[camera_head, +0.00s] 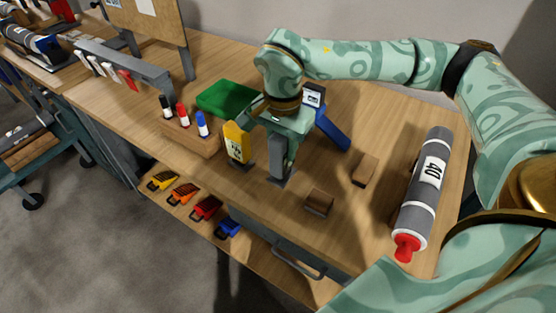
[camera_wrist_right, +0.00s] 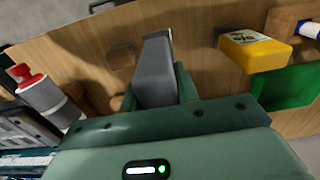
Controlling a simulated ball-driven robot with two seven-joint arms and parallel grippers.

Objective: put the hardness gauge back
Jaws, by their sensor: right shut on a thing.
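My right gripper (camera_head: 283,135) is shut on an upright grey block-like device, apparently the hardness gauge (camera_head: 278,160). The gauge also shows between the fingers in the right wrist view (camera_wrist_right: 157,70). Its lower end is at or just above the table; I cannot tell whether it touches. A dark patch at its foot may be a base or shadow. The upper part of the gauge is hidden by the gripper. A yellow labelled device (camera_head: 236,142) stands just left of it, apart from the gripper; it also shows in the right wrist view (camera_wrist_right: 255,50). My left gripper is not in view.
Two small wooden blocks (camera_head: 319,202) (camera_head: 364,169) and a grey roll (camera_head: 426,188) lie right. Several coloured clips (camera_head: 206,208) are along the front.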

